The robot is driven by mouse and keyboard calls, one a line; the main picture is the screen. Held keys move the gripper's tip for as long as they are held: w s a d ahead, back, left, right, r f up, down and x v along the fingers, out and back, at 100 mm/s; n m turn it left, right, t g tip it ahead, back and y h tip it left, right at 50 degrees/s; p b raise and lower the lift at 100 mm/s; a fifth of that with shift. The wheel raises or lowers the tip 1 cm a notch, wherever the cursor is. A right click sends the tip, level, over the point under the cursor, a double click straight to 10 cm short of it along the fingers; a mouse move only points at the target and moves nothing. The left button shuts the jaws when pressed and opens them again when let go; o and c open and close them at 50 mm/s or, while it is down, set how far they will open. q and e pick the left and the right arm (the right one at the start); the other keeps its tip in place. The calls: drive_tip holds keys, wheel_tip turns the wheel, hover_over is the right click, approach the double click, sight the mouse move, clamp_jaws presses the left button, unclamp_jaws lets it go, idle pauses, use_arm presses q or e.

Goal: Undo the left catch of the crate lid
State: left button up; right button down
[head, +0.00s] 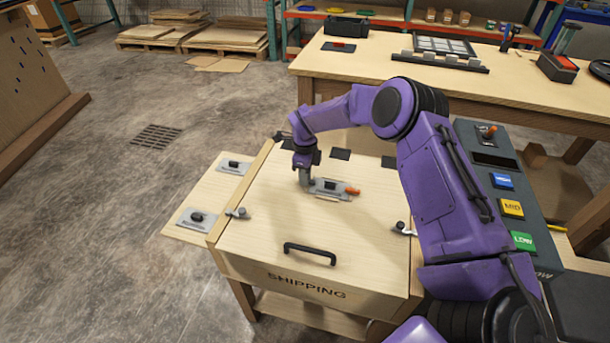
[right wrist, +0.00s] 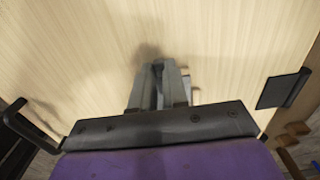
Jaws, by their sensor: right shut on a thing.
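The pale wooden crate lid (head: 270,225) is closed flat, with a black handle (head: 309,253) near its front edge. The left catch (head: 237,212) is a small metal piece with a dark knob at the lid's left edge. A similar right catch (head: 404,229) is at the right edge. A grey plate latch with an orange tip (head: 351,190) lies mid-lid. My right gripper (head: 304,182) points down at this latch's left end, away from the left catch. Its fingers (right wrist: 159,82) are shut on a part they mostly hide, seemingly of this latch. My left gripper is not in view.
A side board at the left bears two metal plates with dark knobs (head: 196,217). A dark console (head: 487,185) with blue, yellow and green buttons stands at the right, beside my right arm. A workbench (head: 380,70) is behind. Floor at the left is open.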

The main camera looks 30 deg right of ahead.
drive_tip(key=m+b, duration=0.2)
drive_tip(key=shift+f+m, duration=0.15)
drive_tip(key=shift+m, duration=0.15)
drive_tip(key=m+b, duration=0.3)
drive_tip(key=m, duration=0.2)
drive_tip(key=shift+d, duration=0.1)
drive_tip(key=m+b, duration=0.3)
drive_tip(key=m, duration=0.2)
drive_tip(key=shift+m, duration=0.4)
drive_tip(key=shift+m+b, duration=1.25)
drive_tip(key=shift+m, duration=0.95)
drive_tip(key=c, duration=1.1)
unclamp_jaws()
drive_tip(key=shift+c, duration=0.2)
drive_tip(key=shift+r, duration=0.2)
